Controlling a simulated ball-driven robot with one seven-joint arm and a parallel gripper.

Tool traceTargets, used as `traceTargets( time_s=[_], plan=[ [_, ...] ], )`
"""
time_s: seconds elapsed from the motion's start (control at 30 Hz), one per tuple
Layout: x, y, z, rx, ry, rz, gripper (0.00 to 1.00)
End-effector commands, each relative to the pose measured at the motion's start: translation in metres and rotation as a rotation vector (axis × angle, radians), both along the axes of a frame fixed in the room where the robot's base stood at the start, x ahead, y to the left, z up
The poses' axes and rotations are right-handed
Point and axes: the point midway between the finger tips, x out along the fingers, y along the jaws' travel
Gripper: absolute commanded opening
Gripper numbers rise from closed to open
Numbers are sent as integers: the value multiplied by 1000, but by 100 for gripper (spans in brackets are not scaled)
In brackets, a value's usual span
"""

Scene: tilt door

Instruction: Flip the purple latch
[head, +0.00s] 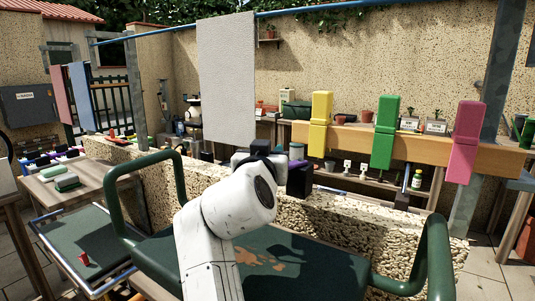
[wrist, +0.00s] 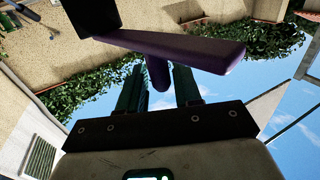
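The purple latch (wrist: 185,47) shows in the wrist view as a long bar running from a black block (wrist: 90,15) at upper left towards the right. A short rounded purple stub (wrist: 158,74) sticks out below the bar. My gripper (wrist: 159,80) has its two dark green fingers apart, one on each side of the stub. A narrow gap seems to show beside the stub; contact is unclear. In the head view a dark purple piece (head: 300,179) shows just right of my wrist. My fingertips are hidden there behind my white arm.
A rough stone wall (head: 345,222) runs beside my arm. Yellow (head: 320,122), green (head: 385,132) and pink (head: 465,142) blocks sit on a wooden beam (head: 425,150) at right. A grey cloth (head: 227,80) hangs behind. A green tubular handle (head: 436,250) stands at lower right.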

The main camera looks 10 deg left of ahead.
Motion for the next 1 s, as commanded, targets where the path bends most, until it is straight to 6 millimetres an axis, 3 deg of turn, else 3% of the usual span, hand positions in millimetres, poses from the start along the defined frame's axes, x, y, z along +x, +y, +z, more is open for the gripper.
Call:
traceTargets(
  time_s=[0.33, 0.47, 1.0],
  plan=[
    [-2, 1, 2, 0, -4, 3, 42],
    [-11, 2, 2, 0, -6, 4, 42],
    [-98, -3, 1, -1, -4, 3, 42]
  ],
)
